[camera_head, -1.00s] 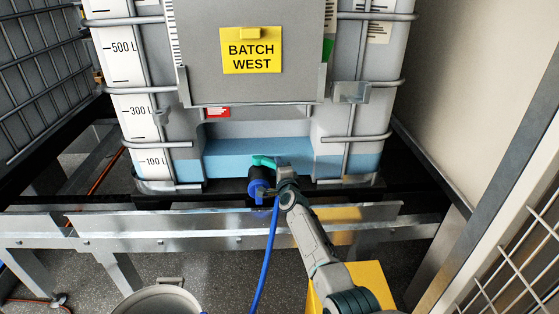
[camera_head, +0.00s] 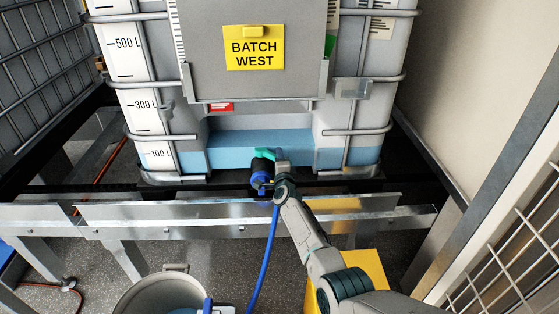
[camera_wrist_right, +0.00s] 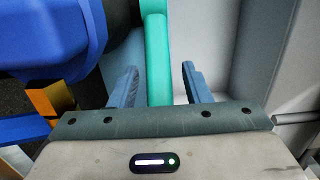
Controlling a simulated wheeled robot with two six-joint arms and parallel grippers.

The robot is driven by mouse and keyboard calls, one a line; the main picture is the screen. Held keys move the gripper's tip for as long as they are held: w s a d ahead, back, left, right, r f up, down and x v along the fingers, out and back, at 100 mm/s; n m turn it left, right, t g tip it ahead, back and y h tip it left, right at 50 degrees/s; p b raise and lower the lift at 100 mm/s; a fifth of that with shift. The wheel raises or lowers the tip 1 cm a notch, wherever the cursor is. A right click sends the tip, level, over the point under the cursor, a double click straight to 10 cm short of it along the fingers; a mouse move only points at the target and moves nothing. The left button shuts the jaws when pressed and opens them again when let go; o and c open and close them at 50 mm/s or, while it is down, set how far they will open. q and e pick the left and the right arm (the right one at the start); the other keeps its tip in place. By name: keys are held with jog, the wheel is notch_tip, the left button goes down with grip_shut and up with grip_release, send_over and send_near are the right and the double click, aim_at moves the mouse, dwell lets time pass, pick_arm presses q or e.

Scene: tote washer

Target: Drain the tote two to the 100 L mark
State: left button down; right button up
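The tote (camera_head: 360,95) with the yellow BATCH WEST sign (camera_head: 254,47) holds blue liquid (camera_head: 255,148) low down. Its surface looks near or slightly above the 100 L mark (camera_head: 157,154); exact level is hard to tell. The outlet valve (camera_head: 261,172), black and blue with a teal handle (camera_head: 264,154), sits at the front bottom. My right gripper (camera_head: 274,170) is at the valve. In the right wrist view, the teal handle (camera_wrist_right: 157,55) lies between its parted fingers, with gaps both sides. A blue finger-like part, likely my left gripper (camera_head: 208,305), shows at the bottom edge; its opening is unclear.
A blue hose (camera_head: 265,260) hangs from the valve. A metal rail (camera_head: 150,217) runs in front of the tote. A grey bin (camera_head: 160,290) and a yellow block (camera_head: 372,268) stand below. Another caged tote (camera_head: 40,60) is at left, a wire mesh (camera_head: 515,245) at right.

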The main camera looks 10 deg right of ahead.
jog(key=shift+s, duration=0.3)
jog(key=s+p, duration=0.4)
jog(key=s, duration=0.6)
jog(key=shift+a, duration=0.45)
jog(key=shift+s, duration=0.1)
